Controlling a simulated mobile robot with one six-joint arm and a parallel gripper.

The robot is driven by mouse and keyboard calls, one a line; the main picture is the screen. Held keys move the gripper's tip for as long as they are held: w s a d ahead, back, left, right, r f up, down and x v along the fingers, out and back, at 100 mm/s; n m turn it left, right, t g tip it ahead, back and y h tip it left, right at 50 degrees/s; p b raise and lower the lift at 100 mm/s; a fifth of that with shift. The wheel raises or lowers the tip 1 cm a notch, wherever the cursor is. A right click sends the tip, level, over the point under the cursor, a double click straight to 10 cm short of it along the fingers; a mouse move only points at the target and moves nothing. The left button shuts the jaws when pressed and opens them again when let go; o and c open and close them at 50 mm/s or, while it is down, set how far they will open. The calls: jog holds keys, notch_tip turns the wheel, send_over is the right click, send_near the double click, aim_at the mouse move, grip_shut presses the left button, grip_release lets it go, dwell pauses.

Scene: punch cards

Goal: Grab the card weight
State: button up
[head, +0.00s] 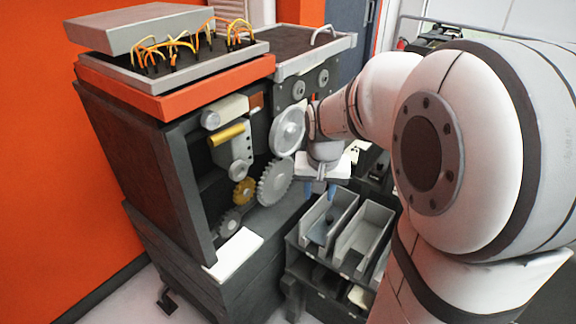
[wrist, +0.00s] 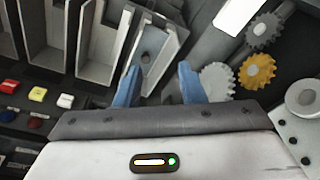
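The card weight appears to be the grey piece with a small round dark knob in the left of two open card trays; it shows in the head view (head: 328,221) and the wrist view (wrist: 146,58). The tray walls hide its sides. My gripper (head: 320,188) hangs above that tray, pointing down. In the wrist view its two blue fingers (wrist: 158,84) are spread wide with nothing between them. The knob lies beyond the fingertips, nearer the left finger in that picture, and no contact shows.
The right tray (head: 364,236) stands beside the left one. Left of my gripper is the machine with a large grey gear (head: 275,182) and a yellow gear (head: 243,192). A white sheet (head: 233,253) lies on its ledge. Coloured buttons (wrist: 37,94) sit near the trays.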

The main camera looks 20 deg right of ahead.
aim_at(330, 217)
jog(key=w+d+f+m+b, duration=0.1)
jog(key=w+d+f+b, duration=0.1)
jog(key=f, duration=0.6)
jog(key=w+d+f+m+b, duration=0.1)
jog(key=w+d+f+b, duration=0.1)
jog(key=w+d+f, duration=0.2)
jog(key=w+d+f+m+g+b, duration=0.1)
jog(key=w+f, duration=0.5)
jog(key=f, duration=0.7)
jog(key=shift+d+m+b, duration=0.4)
jog(key=shift+d+b, duration=0.3)
jog(key=shift+d, duration=0.65)
jog(key=shift+r, duration=0.1)
grip_shut()
